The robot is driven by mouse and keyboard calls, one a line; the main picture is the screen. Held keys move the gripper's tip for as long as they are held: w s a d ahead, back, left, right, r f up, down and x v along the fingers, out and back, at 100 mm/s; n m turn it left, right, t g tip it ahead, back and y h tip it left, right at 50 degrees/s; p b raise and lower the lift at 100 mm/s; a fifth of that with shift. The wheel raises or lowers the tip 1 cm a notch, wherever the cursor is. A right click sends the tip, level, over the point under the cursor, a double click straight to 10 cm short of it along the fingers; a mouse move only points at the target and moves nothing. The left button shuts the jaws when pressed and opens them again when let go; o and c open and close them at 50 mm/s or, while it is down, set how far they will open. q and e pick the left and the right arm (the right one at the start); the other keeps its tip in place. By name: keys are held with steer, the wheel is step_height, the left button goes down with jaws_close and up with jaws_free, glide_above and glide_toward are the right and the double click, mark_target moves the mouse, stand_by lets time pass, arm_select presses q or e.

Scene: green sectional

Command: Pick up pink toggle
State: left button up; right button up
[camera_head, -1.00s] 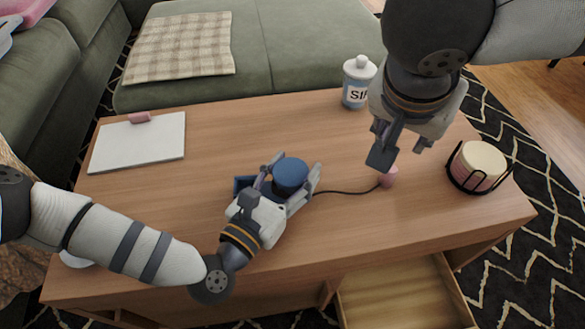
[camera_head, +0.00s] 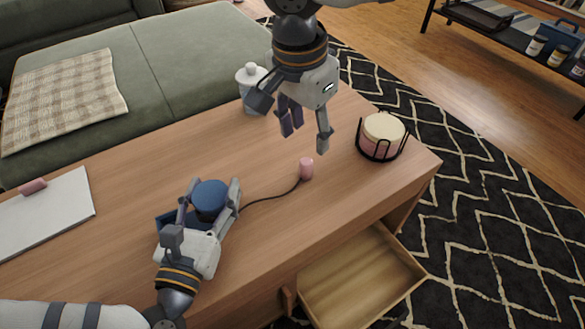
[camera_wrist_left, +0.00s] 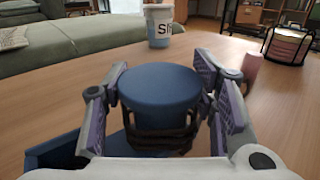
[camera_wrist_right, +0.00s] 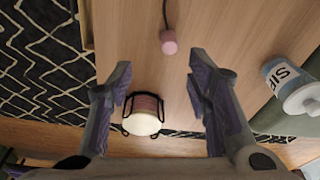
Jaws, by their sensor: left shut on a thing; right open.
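The pink toggle (camera_head: 306,168) is a small pink piece on the wooden table, at the end of a dark cord that runs to the blue device. It also shows in the right wrist view (camera_wrist_right: 169,42) and the left wrist view (camera_wrist_left: 252,68). My right gripper (camera_head: 307,142) is open and empty above the table, just behind the toggle. My left gripper (camera_head: 212,188) is shut on the blue device (camera_head: 208,197), its fingers on both sides of the round blue top (camera_wrist_left: 160,88).
A wire holder with pink-and-cream coasters (camera_head: 382,136) stands right of the toggle. A jar labelled SIP (camera_wrist_left: 159,26) stands at the table's back. A white board (camera_head: 45,215) lies at left. A drawer (camera_head: 360,280) is open below the front edge.

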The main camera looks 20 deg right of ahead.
mark_target(306, 161)
steer(key=w+f+m, duration=0.1)
steer(key=f, duration=0.3)
steer(key=d+f+m+y, duration=0.1)
steer(key=f, duration=0.3)
steer(key=w+f+m+g, duration=0.1)
steer(key=f, duration=0.3)
steer(key=shift+w+d+f+y, duration=0.25)
steer(key=shift+w+y, duration=0.05)
jaws_close()
step_height(306, 161, up, 10)
steer(key=shift+r, duration=0.1)
